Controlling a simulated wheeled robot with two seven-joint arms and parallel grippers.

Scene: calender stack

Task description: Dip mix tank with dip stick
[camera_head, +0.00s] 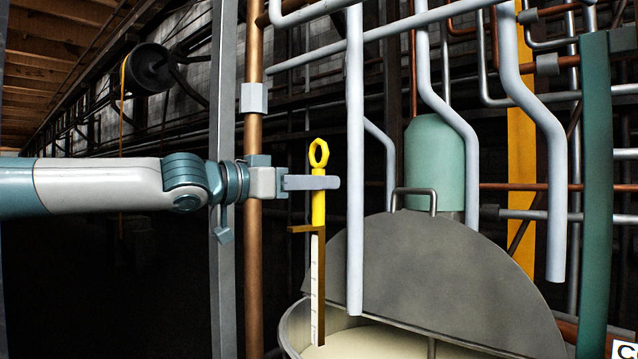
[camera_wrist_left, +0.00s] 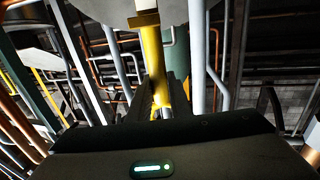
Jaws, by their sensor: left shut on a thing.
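My left gripper (camera_head: 312,183) comes in from the left and is shut on the yellow handle of the dip stick (camera_head: 318,290). The stick hangs upright below the gripper, with a yellow ring on top, a brown crosspiece and a pale marked scale. Its lower end is over the left part of the mix tank (camera_head: 293,322), in front of the pale liquid; I cannot tell whether the tip touches it. The yellow handle also shows in the left wrist view (camera_wrist_left: 153,60). The tank's grey half lid (camera_head: 440,270) stands raised. My right gripper is not in view.
A pale vertical pipe (camera_head: 354,150) comes down just right of the dip stick, above the tank. A copper pipe (camera_head: 254,280) and a grey post stand left of it. More pipes and a green cylinder (camera_head: 434,160) stand behind the lid.

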